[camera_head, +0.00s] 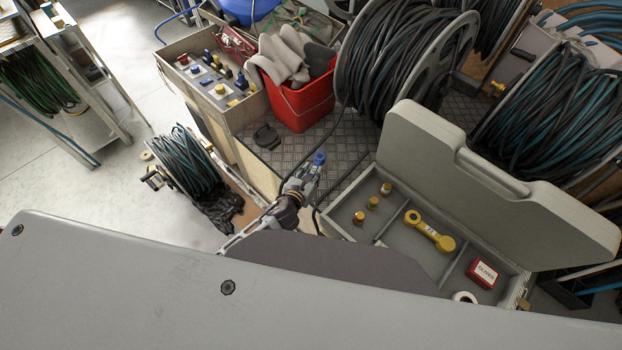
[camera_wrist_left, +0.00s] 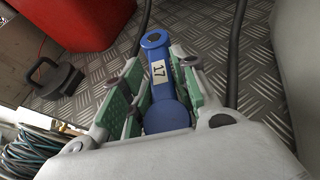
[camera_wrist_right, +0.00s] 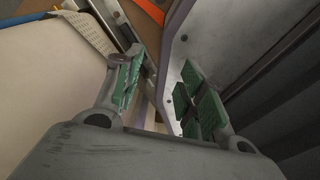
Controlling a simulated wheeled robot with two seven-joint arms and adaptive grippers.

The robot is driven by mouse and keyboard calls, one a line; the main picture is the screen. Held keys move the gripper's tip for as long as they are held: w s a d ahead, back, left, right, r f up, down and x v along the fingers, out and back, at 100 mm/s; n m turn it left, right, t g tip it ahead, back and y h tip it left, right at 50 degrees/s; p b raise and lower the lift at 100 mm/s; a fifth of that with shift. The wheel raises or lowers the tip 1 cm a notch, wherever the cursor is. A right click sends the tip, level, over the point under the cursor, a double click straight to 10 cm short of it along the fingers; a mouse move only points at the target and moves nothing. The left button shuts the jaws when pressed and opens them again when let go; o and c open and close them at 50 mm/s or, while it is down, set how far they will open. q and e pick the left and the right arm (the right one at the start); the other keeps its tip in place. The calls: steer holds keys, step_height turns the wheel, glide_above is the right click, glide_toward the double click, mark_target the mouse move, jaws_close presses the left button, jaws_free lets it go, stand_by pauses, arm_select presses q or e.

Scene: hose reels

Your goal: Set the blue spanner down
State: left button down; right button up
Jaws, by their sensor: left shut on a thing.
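The blue spanner (camera_wrist_left: 160,85) carries a white label reading 17. My left gripper (camera_wrist_left: 158,88) is shut on it, with the green finger pads on either side. In the head view the spanner's blue ring end (camera_head: 319,158) sticks out past the left gripper (camera_head: 307,176), over the chequered metal floor plate, between the red bucket and the open grey case (camera_head: 345,232). Whether the spanner touches anything beneath cannot be told. My right gripper (camera_wrist_right: 165,92) shows only in its wrist view, its fingers apart and nothing between them.
The case holds a yellow spanner (camera_head: 430,231), a red box (camera_head: 482,273) and several small brass pieces. A red bucket (camera_head: 299,105) with gloves stands behind. Hose reels (camera_head: 405,60) stand at the back. Dark hoses cross the chequered plate (camera_head: 345,140), which has bare patches.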

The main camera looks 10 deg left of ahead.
arm_select(q)
step_height(320, 180, down, 3)
steer(key=shift+r+b, duration=0.1)
steer(key=shift+b, duration=0.3)
arm_select(e)
steer(key=shift+w+d+f, duration=0.45)
steer(key=shift+d+f, duration=0.05)
steer(key=shift+d, duration=0.15)
arm_select(q)
steer(key=shift+f, duration=0.4)
arm_select(e)
steer(key=shift+f, duration=0.15)
arm_select(q)
steer(key=c, duration=1.2)
jaws_free()
steer(key=shift+s+f, duration=0.1)
steer(key=shift+c, duration=0.2)
steer(key=shift+o, duration=0.9)
steer(key=shift+f, duration=0.1)
arm_select(e)
steer(key=shift+s, duration=0.4)
